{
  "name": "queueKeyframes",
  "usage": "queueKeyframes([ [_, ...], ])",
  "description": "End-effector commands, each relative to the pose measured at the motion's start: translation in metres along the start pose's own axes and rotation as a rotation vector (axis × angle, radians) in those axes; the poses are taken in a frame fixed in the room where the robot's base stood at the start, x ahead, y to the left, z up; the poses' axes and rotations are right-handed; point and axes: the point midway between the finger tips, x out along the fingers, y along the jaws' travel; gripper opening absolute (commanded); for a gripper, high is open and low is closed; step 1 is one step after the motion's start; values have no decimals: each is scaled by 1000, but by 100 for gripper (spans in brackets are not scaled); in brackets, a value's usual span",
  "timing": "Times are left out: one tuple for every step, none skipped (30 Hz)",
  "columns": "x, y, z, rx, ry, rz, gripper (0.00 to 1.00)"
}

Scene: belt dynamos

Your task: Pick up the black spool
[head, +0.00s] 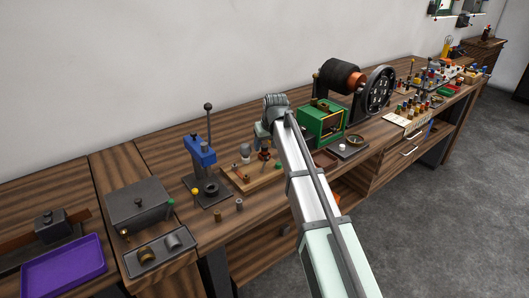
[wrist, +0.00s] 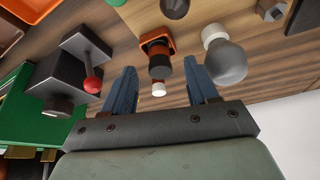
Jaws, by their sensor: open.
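In the wrist view, a small black spool-like piece (wrist: 160,66) with a copper-brown band stands on an orange-red base (wrist: 157,40). A small white knob shows at its near end. My gripper (wrist: 159,69) is open, with one blue finger on each side of this piece in the picture. Gaps show on both sides, and I cannot tell how far the piece is from the fingers in depth. In the head view, a small dark and reddish piece (head: 264,155) stands by a wooden board; it may be the same one. My arm hides most of the gripper there.
A grey bulb (wrist: 226,62) stands close right of the fingers. A red-knobbed lever on a dark block (wrist: 92,84) and a green housing (wrist: 40,115) are to the left. The head view shows a blue press (head: 201,155) and a dynamo with a black cylinder (head: 337,74).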

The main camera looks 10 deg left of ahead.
Motion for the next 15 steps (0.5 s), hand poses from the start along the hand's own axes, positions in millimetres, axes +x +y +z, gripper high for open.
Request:
queueKeyframes([
  [8, 0, 0, 0, -3, 0, 58],
  [12, 0, 0, 0, -2, 0, 58],
  [16, 0, 0, 0, -1, 1, 58],
  [19, 0, 0, 0, 0, 1, 58],
  [21, 0, 0, 0, 1, 1, 58],
  [23, 0, 0, 0, 1, 1, 58],
  [24, 0, 0, 0, 1, 1, 58],
  [24, 0, 0, 0, 1, 1, 58],
  [24, 0, 0, 0, 1, 1, 58],
  [24, 0, 0, 0, 1, 1, 58],
  [23, 0, 0, 0, 1, 1, 58],
  [23, 0, 0, 0, 1, 1, 58],
  [23, 0, 0, 0, 1, 1, 58],
  [23, 0, 0, 0, 1, 1, 55],
  [23, 0, 0, 0, 1, 1, 51],
])
